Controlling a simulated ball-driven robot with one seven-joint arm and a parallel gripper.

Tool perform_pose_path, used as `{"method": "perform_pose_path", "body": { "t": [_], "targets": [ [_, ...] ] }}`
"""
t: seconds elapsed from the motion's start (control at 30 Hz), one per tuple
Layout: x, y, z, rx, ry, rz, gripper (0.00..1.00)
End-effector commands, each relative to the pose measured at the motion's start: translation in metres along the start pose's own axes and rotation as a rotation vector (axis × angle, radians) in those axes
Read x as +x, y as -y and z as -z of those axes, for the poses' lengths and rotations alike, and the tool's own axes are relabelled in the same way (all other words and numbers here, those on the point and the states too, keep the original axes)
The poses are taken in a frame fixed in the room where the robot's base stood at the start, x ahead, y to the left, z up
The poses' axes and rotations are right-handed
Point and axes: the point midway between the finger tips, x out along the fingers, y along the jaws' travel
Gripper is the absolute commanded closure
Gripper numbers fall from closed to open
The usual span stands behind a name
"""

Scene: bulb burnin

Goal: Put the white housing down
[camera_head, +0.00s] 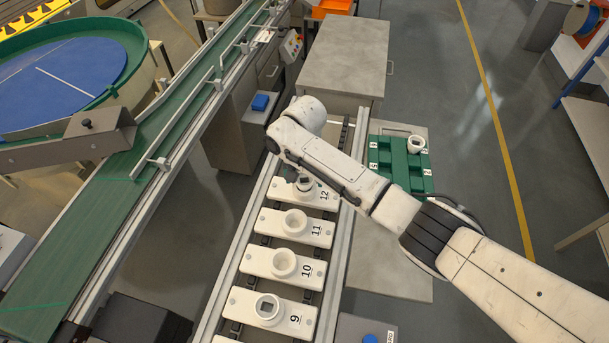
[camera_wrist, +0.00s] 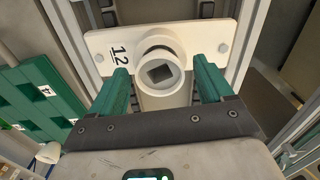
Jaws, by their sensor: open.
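A white housing (camera_wrist: 148,100) with a dark square opening stands at the round seat of the white plate marked 12 (camera_wrist: 100,42). The wrist view shows it between the two green fingers of my gripper (camera_wrist: 164,74). The fingers are open, with a gap on each side of the housing. In the head view plate 12 (camera_head: 330,203) is at the far end of the row, and my arm hides much of it and my gripper. I cannot tell whether the housing is fully seated.
Plates 11 (camera_head: 265,222), 10 (camera_head: 255,262) and 9 (camera_head: 240,300) follow along the rail. Another white housing (camera_head: 416,144) stands on the green rack (camera_head: 392,155) to the right. A green conveyor (camera_head: 95,225) runs on the left, and a grey cabinet (camera_head: 345,50) stands behind.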

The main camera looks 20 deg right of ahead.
Motion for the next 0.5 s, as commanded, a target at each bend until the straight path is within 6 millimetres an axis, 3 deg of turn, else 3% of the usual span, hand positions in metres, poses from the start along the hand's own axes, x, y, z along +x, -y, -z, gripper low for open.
{"method": "perform_pose_path", "body": {
  "t": [0.27, 0.5],
  "targets": [
    [-0.011, 0.001, 0.0, -0.001, -0.001, 0.003, 0.2],
    [-0.056, 0.001, 0.0, -0.001, -0.002, 0.004, 0.2]
  ]
}}
